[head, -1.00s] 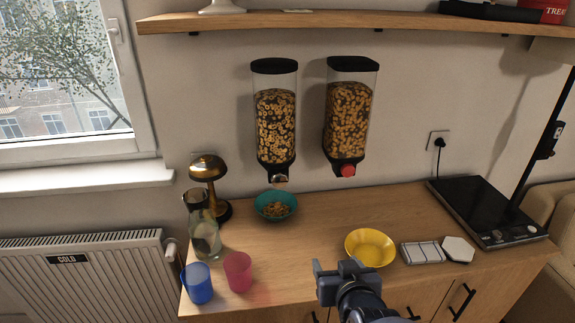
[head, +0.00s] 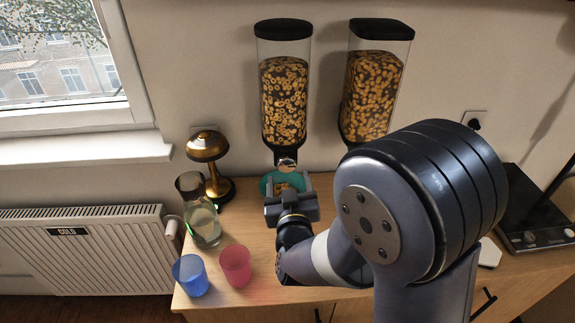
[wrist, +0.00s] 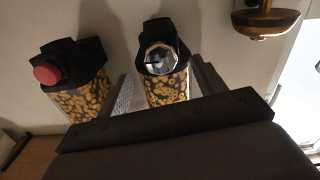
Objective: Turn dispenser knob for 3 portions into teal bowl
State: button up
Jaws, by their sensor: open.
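The left cereal dispenser (head: 285,95) hangs on the wall, with a shiny silver knob (head: 287,159) at its base. The knob also shows in the wrist view (wrist: 160,60), ahead of and between my spread fingers. The teal bowl (head: 266,186) stands on the counter below this dispenser. It is partly hidden by my gripper, and some cereal shows in it. My gripper (head: 289,188) is open and empty, in front of the knob and bowl. I cannot tell that it touches the knob.
A second dispenser (head: 372,95), with a red knob (wrist: 47,74), hangs to the right. A brass lamp (head: 207,147), glass carafe (head: 203,222), blue cup (head: 191,277) and pink cup (head: 235,267) stand left. A black hob (head: 528,215) is at right. My arm hides the middle counter.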

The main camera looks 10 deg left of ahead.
aim_at(287, 168)
jog(key=p+x, duration=0.1)
jog(key=x, duration=0.4)
jog(key=c, duration=1)
jog(key=shift+f+m+b, duration=0.15)
jog(key=shift+m+b, duration=0.25)
jog(key=shift+b, duration=0.5)
